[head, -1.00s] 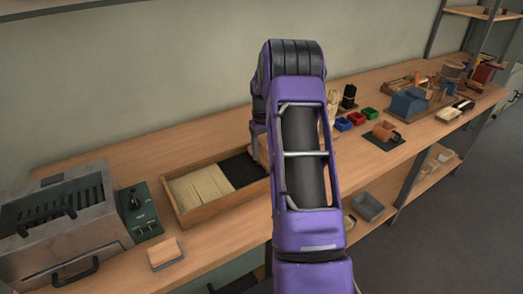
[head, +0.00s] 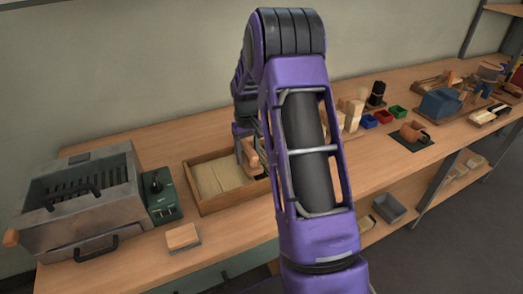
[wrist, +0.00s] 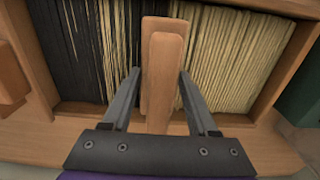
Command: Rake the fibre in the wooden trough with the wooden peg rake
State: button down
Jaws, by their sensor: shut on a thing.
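The wooden trough (head: 207,208) lies on the bench, and its front wall shows in the wrist view (wrist: 30,136). In the wrist view, black fibre (wrist: 70,60) with a few pale strands is on the left and pale fibre (wrist: 235,55) on the right. My gripper (wrist: 158,75) is shut on the wooden peg rake (wrist: 160,85), which is over the trough where the two fibres meet. The rake's pegs are hidden beneath it, so I cannot tell how deep they sit. In the head view the rake (head: 250,157) shows partly beside my arm.
A metal machine (head: 85,205) and a green control box (head: 160,195) stand left of the trough. A small wooden block (head: 183,237) lies in front.

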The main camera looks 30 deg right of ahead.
jog(key=a, duration=1.4)
jog(key=shift+a, duration=0.15)
jog(key=shift+a, duration=0.55)
jog(key=d+p, duration=0.2)
jog(key=d, duration=2.7)
jog(key=shift+d, duration=0.3)
jog(key=shift+d+r, duration=0.15)
jog(key=shift+d, duration=0.3)
jog(key=a, duration=2.9)
jog(key=shift+a+b, duration=0.2)
jog(key=shift+b, duration=0.2)
